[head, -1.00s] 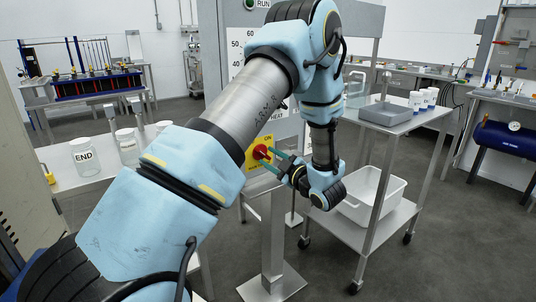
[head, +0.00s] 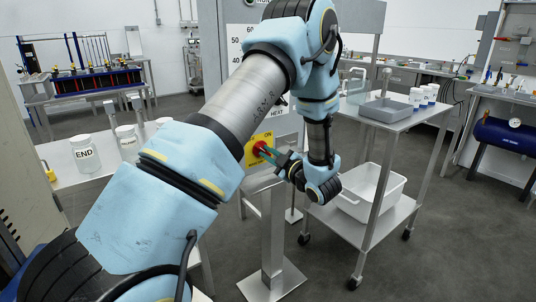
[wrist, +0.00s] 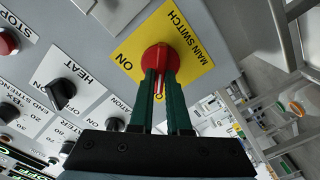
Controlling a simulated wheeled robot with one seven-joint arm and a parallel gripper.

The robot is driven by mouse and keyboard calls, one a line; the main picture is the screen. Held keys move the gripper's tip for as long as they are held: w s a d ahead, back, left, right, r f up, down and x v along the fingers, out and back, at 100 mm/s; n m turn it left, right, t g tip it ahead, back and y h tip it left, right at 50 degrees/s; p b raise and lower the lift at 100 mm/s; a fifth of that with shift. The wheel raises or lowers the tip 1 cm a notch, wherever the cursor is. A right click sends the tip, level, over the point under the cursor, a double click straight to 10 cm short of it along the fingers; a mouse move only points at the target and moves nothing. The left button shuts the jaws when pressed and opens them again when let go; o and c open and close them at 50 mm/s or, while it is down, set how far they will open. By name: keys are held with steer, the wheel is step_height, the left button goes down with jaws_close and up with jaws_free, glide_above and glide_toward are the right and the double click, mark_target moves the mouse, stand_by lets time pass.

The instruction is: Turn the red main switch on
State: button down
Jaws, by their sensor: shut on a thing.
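The red main switch (wrist: 160,58) is a round red knob with a grip bar on a yellow plate (wrist: 187,35) lettered MAIN SWITCH and ON. In the wrist view the white line on its bar points down the picture, towards the O mark and away from ON. My gripper (wrist: 160,80) has its two green fingers on either side of the bar and is shut on it. In the head view the switch (head: 259,148) sits low on the grey panel, and my gripper (head: 268,155) reaches it from the right. The fingers partly cover the bar.
In the wrist view, the black HEAT knob (wrist: 62,94) and red STOP button (wrist: 7,42) lie left on the same panel. In the head view, a steel trolley (head: 400,122) stands right of the panel, and a bench with jars (head: 85,153) stands left.

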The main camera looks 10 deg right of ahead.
steer(key=shift+m, duration=0.4)
steer(key=m, duration=0.3)
steer(key=shift+d+r+m+p, duration=0.1)
steer(key=shift+m+p, duration=0.2)
steer(key=shift+m, duration=0.1)
steer(key=m+p, duration=0.1)
steer(key=m, duration=0.3)
steer(key=m+p, duration=0.2)
steer(key=m, duration=0.2)
steer(key=m+p, duration=0.1)
steer(key=m, duration=0.4)
steer(key=shift+w+d, duration=0.1)
steer(key=shift+d, duration=0.2)
steer(key=shift+m, duration=0.3)
steer(key=c, duration=0.9)
jaws_free()
steer(key=shift+p, duration=0.3)
